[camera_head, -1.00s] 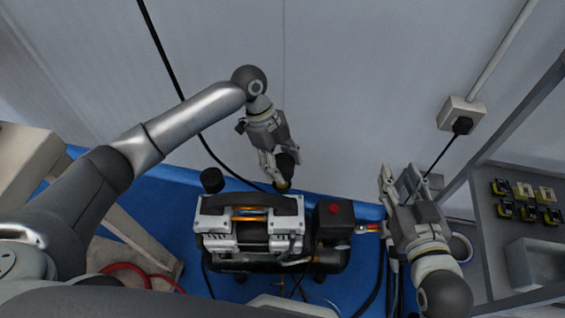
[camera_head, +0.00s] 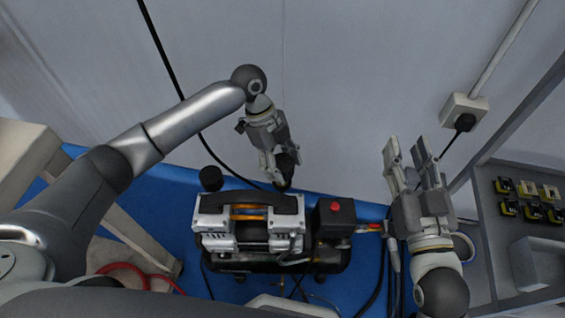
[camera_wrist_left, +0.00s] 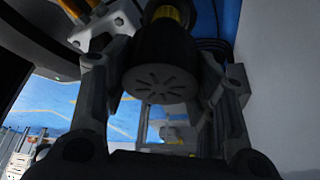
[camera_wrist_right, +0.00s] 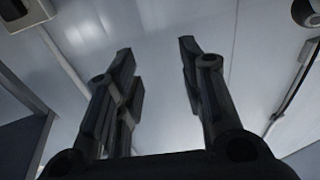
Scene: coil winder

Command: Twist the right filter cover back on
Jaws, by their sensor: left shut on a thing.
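The air compressor (camera_head: 248,235) stands on the blue floor. My left gripper (camera_head: 280,176) is shut on the right filter cover (camera_head: 286,169), a black cap, at the compressor's back right. In the left wrist view, the slotted end of the right filter cover (camera_wrist_left: 160,82) faces the camera, between the two fingers. A yellow part (camera_wrist_left: 172,13) shows just beyond the cover; I cannot tell how far the cover is seated on it. The left filter cover (camera_head: 211,178) stands upright at the back left. My right gripper (camera_head: 405,150) is open and empty, right of the compressor.
A black box with a red button (camera_head: 336,206) sits on the compressor's right end. A black cable hangs along the wall behind the left gripper. A wall socket (camera_head: 464,110) and a grey shelf unit (camera_head: 512,225) are at the right.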

